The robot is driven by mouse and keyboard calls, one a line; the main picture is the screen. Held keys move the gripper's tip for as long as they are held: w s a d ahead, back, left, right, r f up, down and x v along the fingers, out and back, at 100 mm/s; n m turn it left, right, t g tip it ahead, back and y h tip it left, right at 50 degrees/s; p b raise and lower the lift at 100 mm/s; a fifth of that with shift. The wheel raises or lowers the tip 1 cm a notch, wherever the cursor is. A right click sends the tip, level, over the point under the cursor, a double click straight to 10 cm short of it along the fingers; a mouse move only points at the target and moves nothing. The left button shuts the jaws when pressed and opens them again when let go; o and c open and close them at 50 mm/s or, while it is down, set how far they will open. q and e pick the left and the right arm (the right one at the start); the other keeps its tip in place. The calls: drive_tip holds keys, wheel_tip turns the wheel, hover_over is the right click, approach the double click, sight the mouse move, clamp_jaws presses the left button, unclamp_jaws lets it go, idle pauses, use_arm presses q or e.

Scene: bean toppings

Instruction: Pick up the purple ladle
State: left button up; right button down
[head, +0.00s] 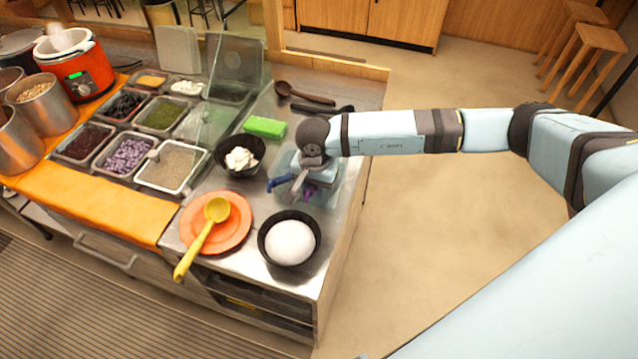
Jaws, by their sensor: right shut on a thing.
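My right gripper (293,184) reaches in from the right over the counter and points down at a clear container (327,196). It is shut on the purple ladle (278,182), whose blue-purple end sticks out to the left of the fingers. More purple shows just right of the fingers, at the container. The gripper and wrist hide much of the ladle, and I cannot tell whether it is clear of the container. My left gripper is not in view.
Close by are a black bowl with white food (240,158), a black bowl with a white mound (290,241), an orange plate (236,236) with a yellow ladle (203,238), and a green block (265,127). Topping trays (172,167) stand left. The counter's right edge is near.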

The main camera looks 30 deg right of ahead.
drive_tip(key=shift+r, duration=0.1)
wheel_tip(320, 180, up, 20)
drive_tip(key=b, duration=0.3)
idle(0.6)
